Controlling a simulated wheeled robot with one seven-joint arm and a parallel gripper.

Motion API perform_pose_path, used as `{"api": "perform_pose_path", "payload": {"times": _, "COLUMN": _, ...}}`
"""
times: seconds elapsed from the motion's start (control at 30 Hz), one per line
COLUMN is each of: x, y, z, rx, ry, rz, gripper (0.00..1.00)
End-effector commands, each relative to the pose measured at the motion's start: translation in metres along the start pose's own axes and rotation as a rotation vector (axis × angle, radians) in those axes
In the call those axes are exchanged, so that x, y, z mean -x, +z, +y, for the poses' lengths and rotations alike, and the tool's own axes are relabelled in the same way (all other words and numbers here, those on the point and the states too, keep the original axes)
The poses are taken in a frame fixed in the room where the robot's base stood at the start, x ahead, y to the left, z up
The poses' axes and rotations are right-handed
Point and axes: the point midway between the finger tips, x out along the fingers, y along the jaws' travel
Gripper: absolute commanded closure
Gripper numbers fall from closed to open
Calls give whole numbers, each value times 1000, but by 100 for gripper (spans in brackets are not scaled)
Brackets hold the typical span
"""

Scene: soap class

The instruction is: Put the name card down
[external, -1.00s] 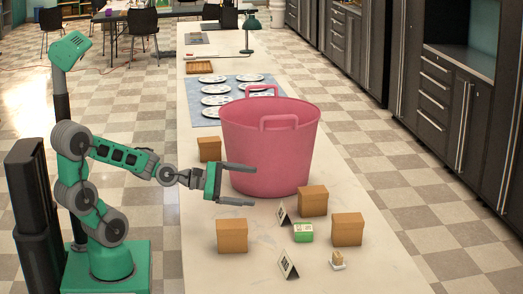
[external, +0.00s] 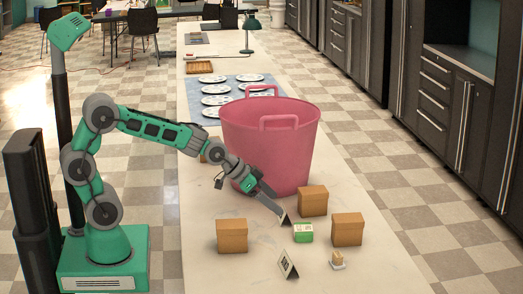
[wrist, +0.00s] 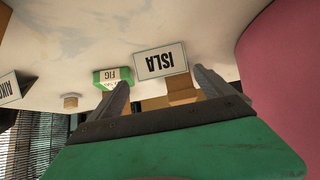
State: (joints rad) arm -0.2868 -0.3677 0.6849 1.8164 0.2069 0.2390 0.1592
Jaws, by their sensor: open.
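A white name card reading ISLA (wrist: 160,62) stands propped up on the table beside the pink tub; it also shows in the external view (external: 285,218). My gripper (external: 275,203) is open and tilted down at this card. In the wrist view my gripper (wrist: 162,84) has its fingers spread on either side of the card, which shows between and just beyond the tips. I cannot tell whether they touch it. A second name card (external: 288,264) stands nearer the front; its lettering is cut off in the wrist view (wrist: 10,88).
The large pink tub (external: 270,150) stands close behind my gripper. Plates on a blue mat (external: 196,102) lie farther back.

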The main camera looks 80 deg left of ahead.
Motion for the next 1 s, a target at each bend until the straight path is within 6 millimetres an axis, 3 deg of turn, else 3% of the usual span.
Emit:
{"api": "perform_pose_path", "payload": {"times": 0.3, "x": -51, "y": 1, "z": -3, "rx": 2, "ry": 1, "rz": -3, "gripper": 7}}
{"api": "perform_pose_path", "payload": {"times": 0.57, "x": -57, "y": 1, "z": -3, "rx": 2, "ry": 0, "rz": 1, "gripper": 7}}
{"api": "perform_pose_path", "payload": {"times": 1.0, "x": -57, "y": 1, "z": -3, "rx": 3, "ry": 0, "rz": 1, "gripper": 42}}
